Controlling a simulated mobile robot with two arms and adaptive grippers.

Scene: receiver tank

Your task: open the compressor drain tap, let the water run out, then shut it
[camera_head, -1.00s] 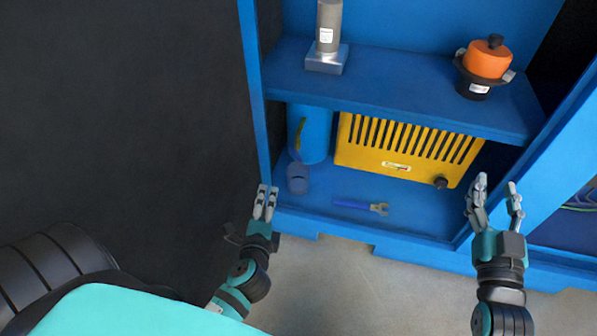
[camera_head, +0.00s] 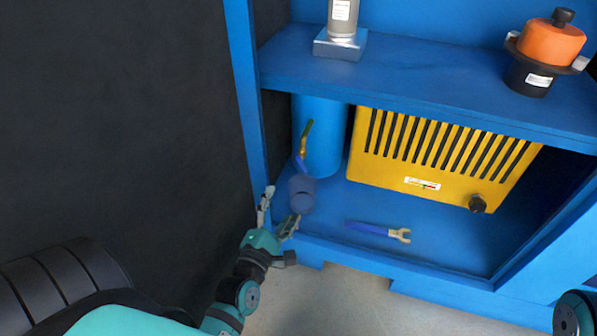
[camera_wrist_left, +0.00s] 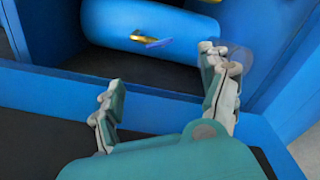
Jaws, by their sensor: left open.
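The blue receiver tank (camera_head: 326,152) stands at the left of the cabinet's lower bay. On its front is the drain tap (camera_head: 304,141), a brass-coloured part with a blue part at its lower end. The tap also shows in the left wrist view (camera_wrist_left: 140,38). Below it is a see-through bluish cup (camera_head: 302,194); I cannot see whether it holds water. My left gripper (camera_head: 281,206) is open at the bay's front left edge, below the tap and apart from it. One finger is close beside the cup; I cannot tell if they touch. My right gripper is out of view.
A yellow slotted box (camera_head: 430,158) with a black knob fills the bay's right side. A blue-handled spanner (camera_head: 372,229) lies on the bay floor. The shelf (camera_head: 430,95) overhangs the tank. The left cabinet post (camera_head: 247,110) rises close to my left gripper.

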